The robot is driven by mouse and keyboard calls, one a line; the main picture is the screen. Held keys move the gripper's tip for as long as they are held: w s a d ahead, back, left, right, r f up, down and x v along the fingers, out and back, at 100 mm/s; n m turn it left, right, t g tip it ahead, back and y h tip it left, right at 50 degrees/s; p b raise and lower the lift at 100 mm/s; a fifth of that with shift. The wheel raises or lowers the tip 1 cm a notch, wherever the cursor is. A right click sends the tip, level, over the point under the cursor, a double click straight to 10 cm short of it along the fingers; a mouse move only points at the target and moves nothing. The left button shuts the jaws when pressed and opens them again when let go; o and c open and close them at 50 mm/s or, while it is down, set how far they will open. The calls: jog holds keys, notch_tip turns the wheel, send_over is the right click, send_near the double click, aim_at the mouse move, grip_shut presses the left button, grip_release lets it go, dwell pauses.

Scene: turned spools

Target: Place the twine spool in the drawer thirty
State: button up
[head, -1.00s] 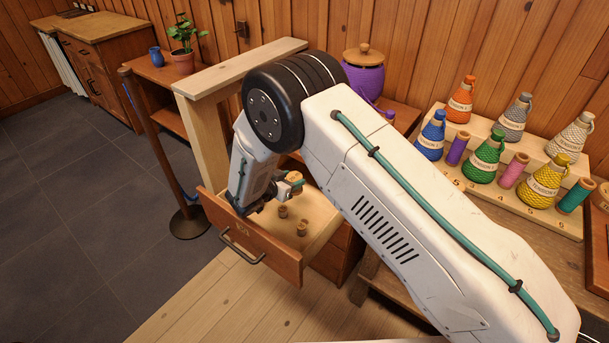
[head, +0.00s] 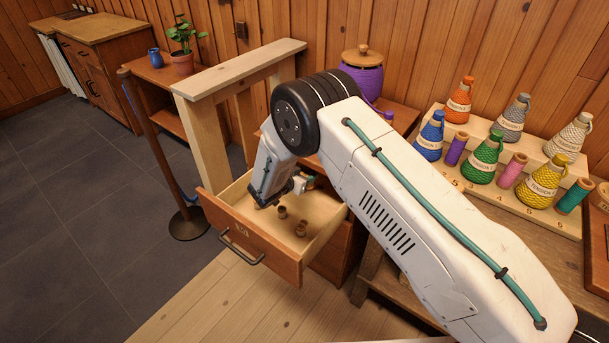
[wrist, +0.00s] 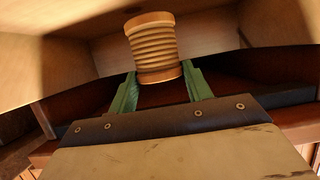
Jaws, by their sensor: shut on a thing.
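The tan, ridged twine spool (wrist: 153,47) is upright, slightly tilted, between the green fingers of my gripper (wrist: 160,78) in the wrist view. The fingers are shut on its lower part. The drawer is pulled out, with a dark handle and a small label too blurred to read for certain. The head view does not show clearly how high the spool is above the drawer floor.
A post (head: 160,150) stands left of the drawer. A stepped rack (head: 490,195) with colored bottles and spools is at right.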

jog(key=shift+f, duration=0.15)
jog(key=shift+f, duration=0.5)
jog(key=o, duration=1)
jog(key=shift+r, duration=0.1)
jog(key=shift+r, duration=0.4)
jog(key=v, duration=1.2)
jog(key=shift+d+r, duration=0.1)
jog(key=shift+r, duration=0.1)
